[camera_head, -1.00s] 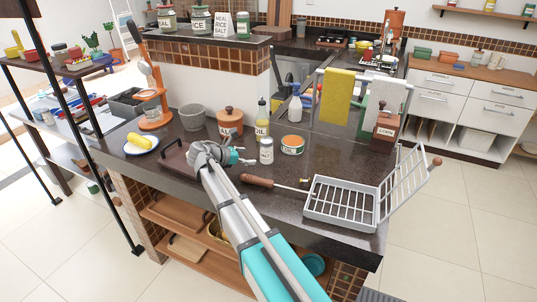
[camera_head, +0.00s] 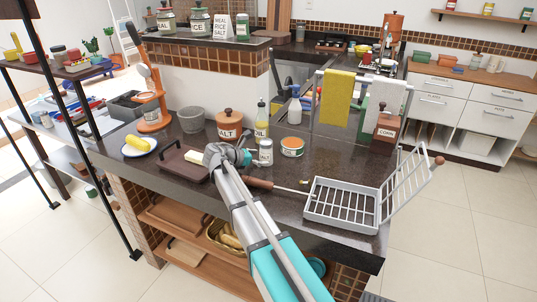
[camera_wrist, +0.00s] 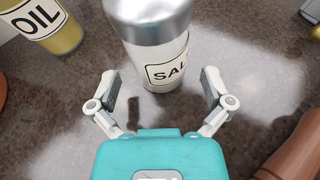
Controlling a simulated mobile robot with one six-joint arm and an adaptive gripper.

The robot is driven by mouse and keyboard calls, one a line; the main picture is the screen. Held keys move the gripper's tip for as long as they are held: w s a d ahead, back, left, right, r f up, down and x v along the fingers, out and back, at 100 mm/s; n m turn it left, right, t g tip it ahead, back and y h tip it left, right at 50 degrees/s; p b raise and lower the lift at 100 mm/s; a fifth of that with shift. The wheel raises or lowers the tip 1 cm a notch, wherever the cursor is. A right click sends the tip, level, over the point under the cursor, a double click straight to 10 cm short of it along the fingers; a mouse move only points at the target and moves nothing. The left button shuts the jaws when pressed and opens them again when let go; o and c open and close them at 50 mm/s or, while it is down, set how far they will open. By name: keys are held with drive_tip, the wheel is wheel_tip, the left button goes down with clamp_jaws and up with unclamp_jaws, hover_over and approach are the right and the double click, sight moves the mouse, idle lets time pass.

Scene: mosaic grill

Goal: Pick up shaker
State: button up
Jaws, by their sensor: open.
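The shaker (camera_head: 266,152) stands upright on the dark counter. In the wrist view the shaker (camera_wrist: 152,50) is a silver-topped cylinder with a label reading "SAL", cut off at its edge. My gripper (camera_wrist: 160,92) is open, with one finger on each side of the lower end of the shaker, which lies just ahead between the fingertips. No contact shows. In the head view my gripper (camera_head: 250,157) is at the left of the shaker, and its fingers are mostly hidden by the wrist.
An oil bottle (camera_wrist: 42,22) stands left of the shaker. A wooden handle (camera_wrist: 296,150) lies at lower right, belonging to the grill basket (camera_head: 340,205). A salt pot (camera_head: 230,124) stands behind.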

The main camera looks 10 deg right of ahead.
sight(261, 158)
drive_tip(key=shift+b+x, duration=0.45)
drive_tip(key=shift+x, duration=1.15)
drive_tip(key=shift+c, duration=0.3)
drive_tip(key=c, duration=1.1)
